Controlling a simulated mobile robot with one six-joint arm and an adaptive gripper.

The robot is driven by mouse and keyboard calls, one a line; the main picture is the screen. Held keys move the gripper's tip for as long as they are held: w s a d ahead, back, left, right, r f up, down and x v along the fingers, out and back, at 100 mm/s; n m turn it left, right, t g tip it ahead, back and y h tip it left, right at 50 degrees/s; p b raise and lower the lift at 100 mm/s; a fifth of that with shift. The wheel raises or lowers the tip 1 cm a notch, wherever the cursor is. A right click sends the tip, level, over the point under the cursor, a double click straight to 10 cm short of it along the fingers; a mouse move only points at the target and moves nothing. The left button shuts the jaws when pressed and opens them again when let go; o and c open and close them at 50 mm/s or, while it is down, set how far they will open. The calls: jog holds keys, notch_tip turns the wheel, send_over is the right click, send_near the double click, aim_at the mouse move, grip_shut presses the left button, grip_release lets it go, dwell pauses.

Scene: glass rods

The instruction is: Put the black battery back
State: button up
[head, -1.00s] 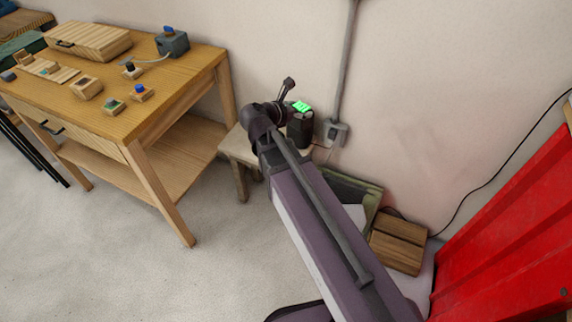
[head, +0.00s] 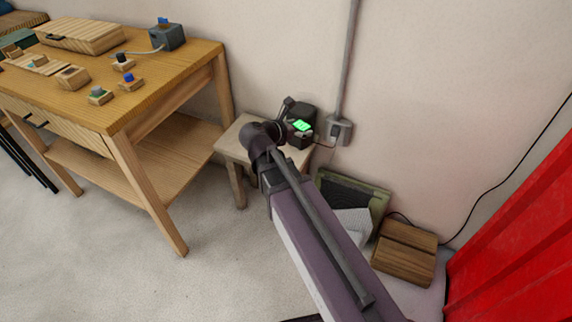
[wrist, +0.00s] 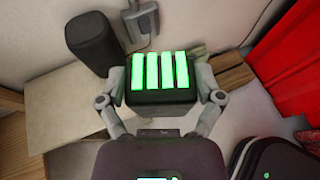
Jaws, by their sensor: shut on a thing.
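The black battery (wrist: 160,97) has several glowing green bars on its top face. It is between the two fingers of my gripper (wrist: 160,100), which is shut on it. In the head view the green bars of the battery (head: 302,125) show just beyond my gripper (head: 285,125), above the small wooden stool (head: 232,150). A dark rounded box (wrist: 90,42) stands on the stool by the wall, to the upper left of the battery in the wrist view. Whether the battery touches the stool or box cannot be told.
A wall socket (head: 339,130) with a conduit is right behind the stool. A wooden workbench (head: 150,75) with small blocks is at left. A green-edged crate (head: 372,190), a wooden box (head: 405,250) and a red panel (head: 520,220) are at right.

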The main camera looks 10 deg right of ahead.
notch_tip(320, 180, down, 17)
jog(key=b, duration=1.6)
jog(key=shift+d, duration=0.1)
jog(key=w+f+b, duration=0.1)
jog(key=w, duration=1.5)
jog(key=shift+a+f+b, duration=0.3)
jog(key=shift+a+b, duration=0.05)
jog(key=shift+f, duration=0.1)
jog(key=shift+f+b, duration=1.7)
jog(key=shift+b, duration=0.1)
jog(key=shift+f, duration=0.15)
jog(key=o, duration=1.1)
jog(key=shift+c, duration=0.2)
